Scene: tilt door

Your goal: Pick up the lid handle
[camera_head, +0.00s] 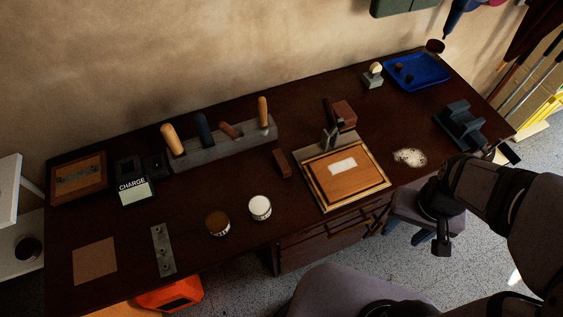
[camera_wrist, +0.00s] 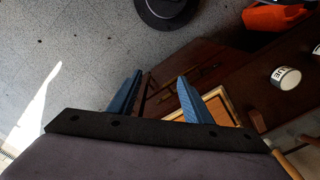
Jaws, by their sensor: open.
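A wooden panel, likely the lid (camera_head: 365,187), lies in a pale frame on the table in the head view. It bears a white patch (camera_head: 342,166) and has a metal bracket (camera_head: 329,139) at its far edge. I cannot clearly make out the lid handle. Part of the frame shows in the wrist view (camera_wrist: 214,92), partly behind a blue finger. My gripper (camera_head: 432,238) is open and empty, off the table's front edge, right of and nearer than the panel. Its two blue fingers (camera_wrist: 157,92) show apart in the wrist view.
A white-topped can (camera_head: 260,207) and a brown-topped can (camera_head: 217,223) stand left of the panel. A brown block (camera_head: 282,163) lies beside it. A tool rack (camera_head: 222,146) and a blue tray (camera_head: 417,71) are farther back. Drawers (camera_head: 325,240) are below the front edge.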

